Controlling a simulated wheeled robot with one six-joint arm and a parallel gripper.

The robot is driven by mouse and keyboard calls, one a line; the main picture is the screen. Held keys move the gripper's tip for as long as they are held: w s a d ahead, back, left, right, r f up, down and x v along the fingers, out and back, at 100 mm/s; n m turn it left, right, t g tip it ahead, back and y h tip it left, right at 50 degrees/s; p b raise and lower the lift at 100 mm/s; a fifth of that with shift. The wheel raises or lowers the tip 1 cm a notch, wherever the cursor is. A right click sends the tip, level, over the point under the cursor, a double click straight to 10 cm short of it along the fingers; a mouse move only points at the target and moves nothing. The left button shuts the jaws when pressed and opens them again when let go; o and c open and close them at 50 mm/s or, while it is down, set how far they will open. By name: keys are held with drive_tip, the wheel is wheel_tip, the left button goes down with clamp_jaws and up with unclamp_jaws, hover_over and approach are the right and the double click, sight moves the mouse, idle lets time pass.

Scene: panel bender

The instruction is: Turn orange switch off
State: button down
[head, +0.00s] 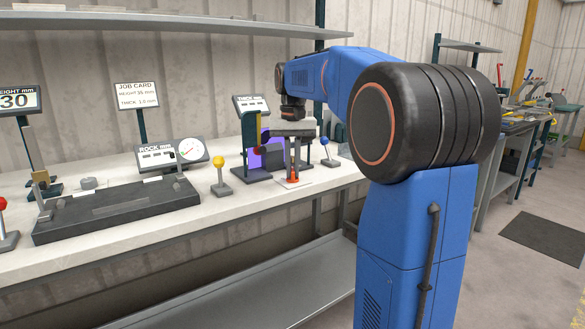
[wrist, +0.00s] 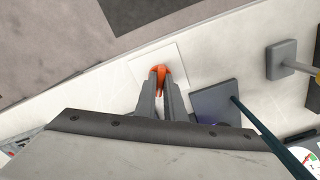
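The orange switch (head: 293,179) stands on a white plate on the bench, below my gripper (head: 293,166). My gripper points down at it. In the wrist view, the orange switch (wrist: 161,70) shows at and between the fingertips of my gripper (wrist: 160,82). The two fingers are close together, one on each side of the orange part. I cannot tell whether they press on it or leave a small gap. The fingers hide part of the switch, so its on or off position is not clear.
A blue-knobbed lever (head: 326,148) stands just right of the switch and a yellow-knobbed lever (head: 219,171) to its left. A dark stand with a display (head: 251,104) is close behind on the left. A dial gauge (head: 191,151) and dark block (head: 115,208) lie further left.

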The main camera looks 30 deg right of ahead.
sight(292, 169)
drive_tip(key=shift+n, duration=0.3)
drive_tip(key=n, duration=1.1)
drive_tip(key=shift+n, duration=0.3)
idle(0.3)
drive_tip(key=c, duration=1.8)
unclamp_jaws()
drive_tip(key=shift+c, duration=0.2)
wheel_tip(292, 169, up, 17)
drive_tip(key=shift+r, duration=0.2)
drive_tip(key=shift+s+a, duration=0.1)
